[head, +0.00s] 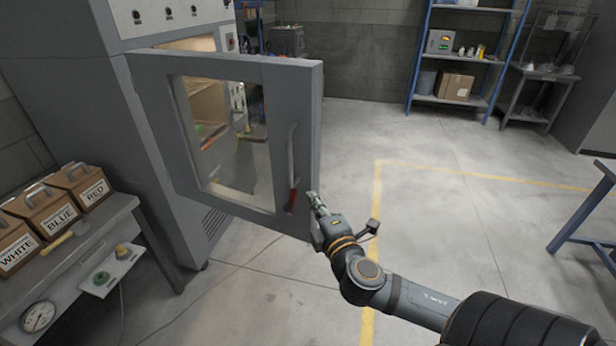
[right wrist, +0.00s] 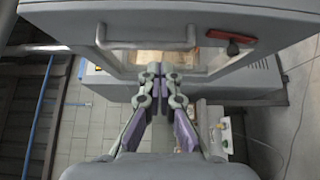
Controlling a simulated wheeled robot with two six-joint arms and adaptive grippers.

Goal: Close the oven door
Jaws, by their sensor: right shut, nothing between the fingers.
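The grey oven door (head: 305,140) stands wide open, swung out from the oven body (head: 110,90) on its left side. It has a large window, and an upright handle (head: 291,155) with a red piece (head: 292,201) near its lower end. My right gripper (head: 314,200) is shut and empty at the door's lower right edge, close beside the red piece. In the right wrist view, the shut fingertips (right wrist: 154,70) point at the door, by the window and below the handle (right wrist: 147,42). I cannot tell whether they touch the door. My left gripper is not in view.
A bench with labelled boxes (head: 60,205) and a gauge (head: 37,316) stands at the lower left. A blue shelf (head: 462,100) is at the back right, and a blue-legged table (head: 585,215) at the right edge. The floor (head: 450,220) between is clear.

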